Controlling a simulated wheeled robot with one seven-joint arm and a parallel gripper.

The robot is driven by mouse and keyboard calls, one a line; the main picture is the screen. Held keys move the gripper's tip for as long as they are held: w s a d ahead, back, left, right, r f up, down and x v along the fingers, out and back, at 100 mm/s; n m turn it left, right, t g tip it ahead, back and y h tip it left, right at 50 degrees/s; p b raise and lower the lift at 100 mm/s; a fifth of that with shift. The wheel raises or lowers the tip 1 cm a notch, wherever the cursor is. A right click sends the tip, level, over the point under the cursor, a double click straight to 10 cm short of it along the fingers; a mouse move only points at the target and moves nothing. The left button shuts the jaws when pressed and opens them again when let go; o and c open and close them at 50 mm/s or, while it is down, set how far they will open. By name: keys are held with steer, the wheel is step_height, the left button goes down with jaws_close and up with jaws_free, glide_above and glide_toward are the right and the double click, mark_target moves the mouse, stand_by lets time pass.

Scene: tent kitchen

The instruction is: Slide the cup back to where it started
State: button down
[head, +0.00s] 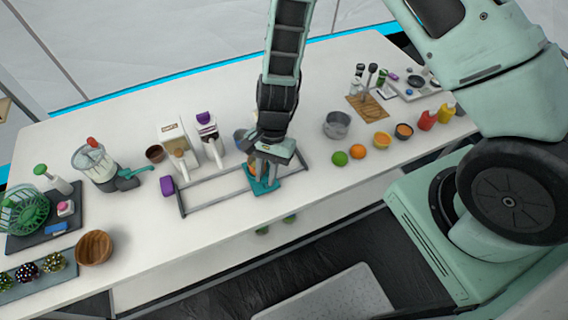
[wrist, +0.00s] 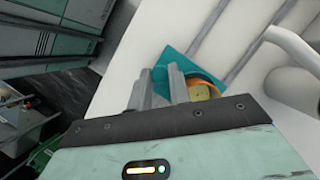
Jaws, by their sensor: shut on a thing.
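The cup (wrist: 204,86), with an orange rim and a tan inside, stands on a teal plate (wrist: 177,62). In the head view the teal plate (head: 264,188) lies across the right part of a grey rail frame (head: 214,203) on the white table. The cup is mostly hidden there behind my gripper (head: 265,174), with a little orange showing on its left. My gripper points down and is shut at the cup's side. In the wrist view its grey fingers (wrist: 165,88) are beside the rim and partly cover the cup. The exact contact is hidden.
A purple block (head: 167,186) sits at the frame's left end. Dispensers with white handles (head: 207,138) stand close behind the rails. A lime (head: 340,158) and an orange (head: 357,152) lie to the right. The table's front edge is close to the frame.

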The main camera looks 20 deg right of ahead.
steer(key=shift+w+a, duration=0.1)
steer(key=shift+a, duration=0.2)
steer(key=c, duration=1.3)
jaws_free()
steer(key=shift+r, duration=0.1)
steer(key=b+v, duration=0.1)
steer(key=v, duration=1.6)
steer(key=shift+r, duration=0.15)
